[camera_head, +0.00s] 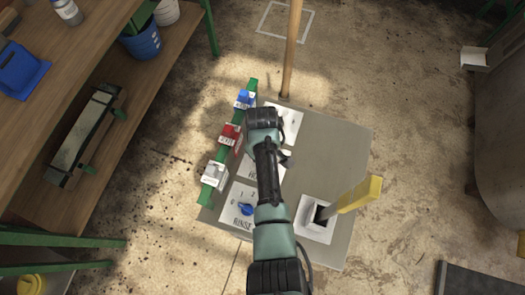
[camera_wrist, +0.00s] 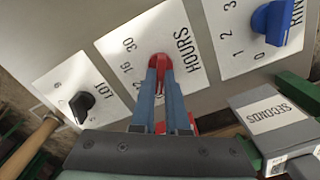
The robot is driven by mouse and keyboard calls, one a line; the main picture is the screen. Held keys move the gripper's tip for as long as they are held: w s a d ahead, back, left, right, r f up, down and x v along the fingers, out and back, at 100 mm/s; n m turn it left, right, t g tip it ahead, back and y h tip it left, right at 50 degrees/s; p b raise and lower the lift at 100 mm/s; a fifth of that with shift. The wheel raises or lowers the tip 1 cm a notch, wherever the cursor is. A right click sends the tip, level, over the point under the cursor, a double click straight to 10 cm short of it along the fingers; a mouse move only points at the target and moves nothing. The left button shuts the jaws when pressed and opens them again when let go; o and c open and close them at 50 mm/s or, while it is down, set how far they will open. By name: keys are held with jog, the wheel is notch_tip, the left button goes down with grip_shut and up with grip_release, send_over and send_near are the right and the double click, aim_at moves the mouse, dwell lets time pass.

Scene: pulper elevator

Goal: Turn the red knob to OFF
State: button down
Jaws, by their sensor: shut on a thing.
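The fingers cover the lower part of the knob and some of the markings. I cannot read an OFF mark or tell where the knob points. In the head view my arm hides the knob and most of its plate, though part of the plate (camera_head: 250,167) shows.
A black knob (camera_wrist: 83,103) on a LOT plate and a blue RINSE knob (camera_wrist: 275,24) flank the red one. A grey SECONDS block (camera_wrist: 270,113) is close at lower right. A green rail carries blue (camera_head: 244,99) and red (camera_head: 229,134) blocks. A yellow-handled lever (camera_head: 360,194) stands right of my arm.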

dwell(0.4)
jog(key=c, duration=0.9)
grip_release()
notch_tip(320, 180, up, 13)
jog(key=shift+f+p, duration=0.1)
jog(key=shift+p, duration=0.35)
